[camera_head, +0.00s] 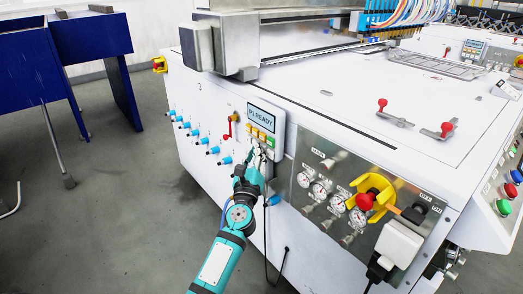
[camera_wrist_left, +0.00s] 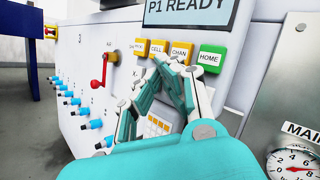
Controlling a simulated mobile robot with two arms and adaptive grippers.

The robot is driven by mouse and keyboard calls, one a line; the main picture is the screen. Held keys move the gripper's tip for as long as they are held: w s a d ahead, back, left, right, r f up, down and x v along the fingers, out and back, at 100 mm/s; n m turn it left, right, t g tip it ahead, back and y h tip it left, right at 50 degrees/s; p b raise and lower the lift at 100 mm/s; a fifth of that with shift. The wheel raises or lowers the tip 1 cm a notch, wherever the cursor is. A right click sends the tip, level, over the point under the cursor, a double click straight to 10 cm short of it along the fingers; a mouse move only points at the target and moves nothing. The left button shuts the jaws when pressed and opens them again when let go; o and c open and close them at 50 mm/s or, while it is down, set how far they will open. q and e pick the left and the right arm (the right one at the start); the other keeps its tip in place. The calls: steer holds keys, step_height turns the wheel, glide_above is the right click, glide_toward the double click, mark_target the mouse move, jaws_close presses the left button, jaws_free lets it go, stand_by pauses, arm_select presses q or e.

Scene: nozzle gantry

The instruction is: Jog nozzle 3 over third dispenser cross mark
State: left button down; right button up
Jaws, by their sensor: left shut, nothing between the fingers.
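The pendant panel (camera_head: 268,122) on the white machine's front has a screen that reads "P1 READY"; the screen (camera_wrist_left: 190,14) also shows in the left wrist view. Below it are a yellow CELL button (camera_wrist_left: 158,46), a yellow CHAN button (camera_wrist_left: 181,52), a green HOME button (camera_wrist_left: 211,57) and another yellow button at the left. My left gripper (camera_head: 259,150) is shut and empty, its fingertips (camera_wrist_left: 170,62) just below CELL and CHAN; I cannot tell whether they touch. Blue fittings with coloured tubes (camera_head: 375,20) stand at the back. No cross mark can be made out.
A red crank handle (camera_wrist_left: 101,72) and several blue knobs (camera_head: 212,150) are left of the panel. Gauges (camera_head: 319,190) and a red-yellow rotary switch (camera_head: 366,200) are at the right. Red-knobbed clamps (camera_head: 383,104) stand on the top. Grey floor (camera_head: 110,220) is open at the left.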

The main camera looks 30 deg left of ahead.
arm_select(q)
steer(key=shift+w+d, duration=0.1)
steer(key=shift+w, duration=0.05)
arm_select(e)
steer(key=shift+w+a+r, duration=0.1)
steer(key=shift+w+r, duration=0.15)
steer(key=shift+w, duration=0.05)
stand_by(0.3)
arm_select(q)
steer(key=shift+s+a, duration=0.2)
steer(key=shift+s, duration=0.25)
steer(key=shift+s+a, duration=0.2)
steer(key=shift+s, duration=0.25)
arm_select(e)
steer(key=shift+s+d+f+g, duration=0.15)
steer(key=shift+s+f+g, duration=0.1)
steer(key=shift+s+f, duration=0.25)
steer(key=shift+s+d+f+g, duration=0.15)
steer(key=shift+s+f+g, duration=0.15)
steer(key=shift+s, duration=0.25)
steer(key=shift+w+r, duration=0.1)
steer(key=shift+w+r+t, duration=0.25)
steer(key=shift+w, duration=0.05)
arm_select(q)
steer(key=shift+w, duration=0.15)
arm_select(e)
steer(key=shift+w, duration=0.15)
